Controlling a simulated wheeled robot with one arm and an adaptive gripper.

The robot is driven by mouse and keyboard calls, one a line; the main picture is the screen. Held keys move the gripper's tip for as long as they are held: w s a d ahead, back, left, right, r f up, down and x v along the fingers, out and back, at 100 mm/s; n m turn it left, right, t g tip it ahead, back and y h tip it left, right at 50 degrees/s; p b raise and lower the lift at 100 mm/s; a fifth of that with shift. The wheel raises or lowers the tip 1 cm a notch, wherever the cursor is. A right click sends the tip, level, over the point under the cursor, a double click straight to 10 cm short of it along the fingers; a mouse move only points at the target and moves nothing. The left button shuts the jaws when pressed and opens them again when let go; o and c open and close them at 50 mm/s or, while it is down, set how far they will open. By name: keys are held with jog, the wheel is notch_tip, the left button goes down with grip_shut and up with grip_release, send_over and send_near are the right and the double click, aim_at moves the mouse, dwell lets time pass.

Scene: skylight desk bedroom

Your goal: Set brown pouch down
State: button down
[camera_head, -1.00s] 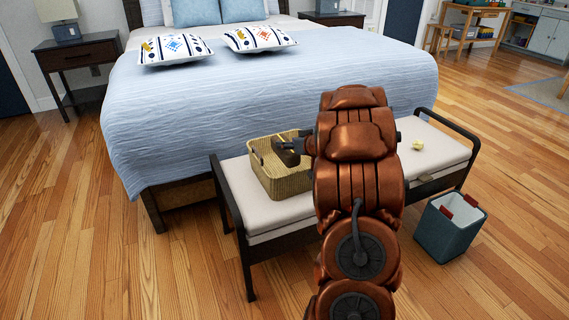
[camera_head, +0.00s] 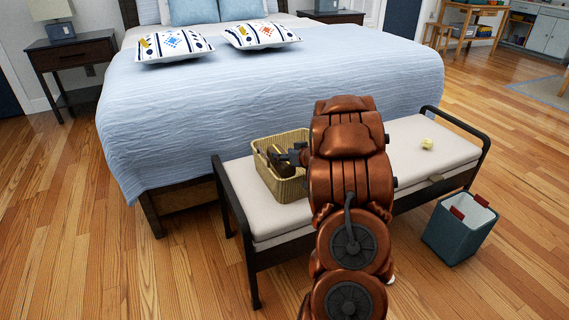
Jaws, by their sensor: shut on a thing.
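The brown pouch (camera_head: 275,157) is a small dark brown shape at the mouth of the wicker basket (camera_head: 288,189). My gripper (camera_head: 288,156) is shut on it from the right, partly hidden by my copper-coloured arm. The pouch looks tilted and sits partly below the basket's rim. I cannot tell whether it touches the basket's floor.
The basket stands on the cushioned bench (camera_head: 405,160) at the foot of the bed (camera_head: 250,90). A small pale yellow object (camera_head: 427,143) lies on the bench's right part. A blue-grey bin (camera_head: 455,232) stands on the floor at right. Open wood floor lies around.

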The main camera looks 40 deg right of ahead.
jog(key=shift+f+b, duration=0.3)
jog(key=shift+f, duration=0.9)
jog(key=shift+f, duration=0.1)
jog(key=shift+c, duration=1.5)
grip_release()
jog(key=shift+s+r, duration=0.2)
jog(key=p+v, duration=0.3)
jog(key=v, duration=0.8)
jog(key=shift+s, duration=0.3)
jog(key=shift+w+r, duration=0.1)
